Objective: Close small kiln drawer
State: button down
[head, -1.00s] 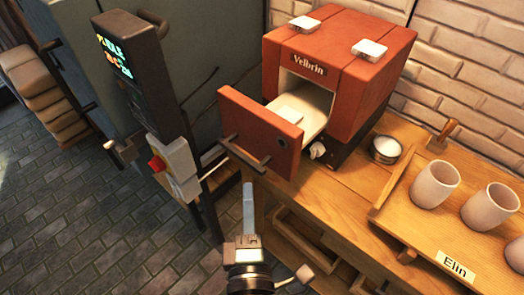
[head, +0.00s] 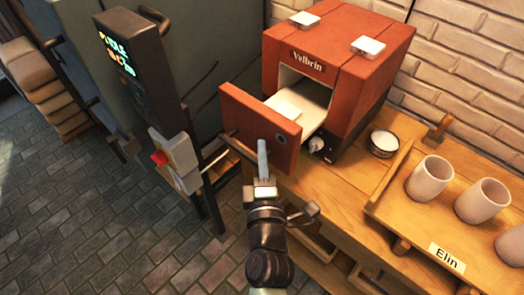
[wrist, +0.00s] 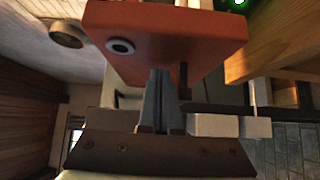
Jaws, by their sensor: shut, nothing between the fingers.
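The small kiln (head: 350,50) is a red box marked "Velbrin" on the wooden bench. Its drawer is pulled out, with a red front panel (head: 240,112) standing clear of the kiln mouth and a pale tray (head: 300,106) behind it. My gripper (head: 262,145) is shut and empty, its fingers in front of the panel's right part in the head view. In the wrist view the panel (wrist: 165,30) fills the top, and the closed fingertips (wrist: 160,75) are at its lower edge. I cannot tell if they touch it.
A small bowl (head: 384,142) stands on the bench right of the kiln. A wooden tray labelled "Elin" (head: 375,208) holds several cups (head: 429,178). A dark control post (head: 135,65) with a lit display stands left of the drawer.

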aim_at(306, 125)
jog(key=shift+w+d+f+b, duration=0.1)
jog(key=shift+w+d+b, duration=0.35)
jog(key=shift+b, duration=0.2)
jog(key=w+d+b, duration=0.4)
jog(key=b, duration=0.2)
jog(key=w+d+b, duration=0.5)
jog(key=b, duration=0.2)
jog(key=shift+w+d+f, duration=0.1)
jog(key=shift+w+d, duration=0.05)
jog(key=shift+d, duration=0.1)
jog(key=shift+w+d+b, duration=0.35)
jog(key=shift+b, duration=0.05)
jog(key=shift+d+r, duration=0.1)
jog(key=shift+r, duration=0.3)
